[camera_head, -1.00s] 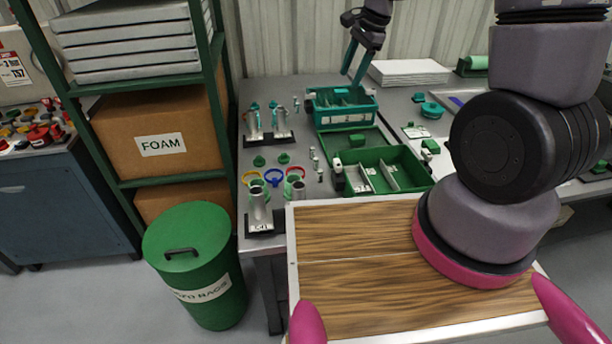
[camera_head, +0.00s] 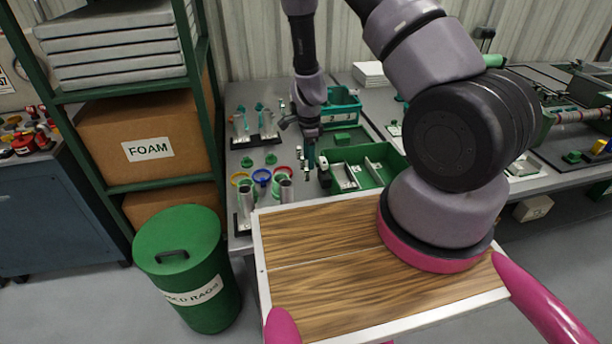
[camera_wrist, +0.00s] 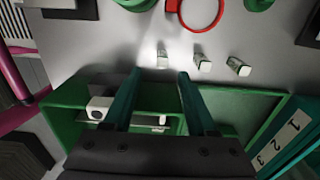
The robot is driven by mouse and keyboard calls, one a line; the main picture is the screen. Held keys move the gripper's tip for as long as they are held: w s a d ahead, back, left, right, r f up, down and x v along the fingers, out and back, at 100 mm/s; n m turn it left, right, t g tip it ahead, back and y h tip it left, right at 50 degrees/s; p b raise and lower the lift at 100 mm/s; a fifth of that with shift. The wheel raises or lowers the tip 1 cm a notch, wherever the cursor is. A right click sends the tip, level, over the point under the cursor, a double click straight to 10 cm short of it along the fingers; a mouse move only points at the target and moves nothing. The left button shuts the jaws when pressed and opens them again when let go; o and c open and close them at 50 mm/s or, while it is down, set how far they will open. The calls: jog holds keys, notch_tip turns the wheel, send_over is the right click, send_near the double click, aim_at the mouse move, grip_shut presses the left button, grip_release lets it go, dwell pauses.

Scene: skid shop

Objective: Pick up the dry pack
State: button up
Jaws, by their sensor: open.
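Three small pale, clear-looking pieces, possibly dry packs, lie on the grey bench in the wrist view: a left one (camera_wrist: 163,57), a middle one (camera_wrist: 203,64) and a right one (camera_wrist: 239,66). I cannot tell for certain which is the dry pack. My gripper (camera_wrist: 160,76) is open, its two teal fingers apart and nothing between them. The left piece lies just beyond the fingertips.
The green tray's walls (camera_wrist: 247,100) lie below my fingers. Coloured rings (camera_head: 262,176) and metal cylinders (camera_head: 246,200) stand to the left. A teal bin (camera_head: 345,105) stands behind. A green shelf with a foam box (camera_head: 150,145) and a green rag drum (camera_head: 182,260) are at left.

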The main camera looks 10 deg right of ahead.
aim_at(307, 169)
jog(key=f, duration=0.5)
jog(key=shift+w+a+f, duration=0.15)
jog(key=shift+a+f, duration=0.1)
jog(key=shift+f, duration=0.05)
grip_shut()
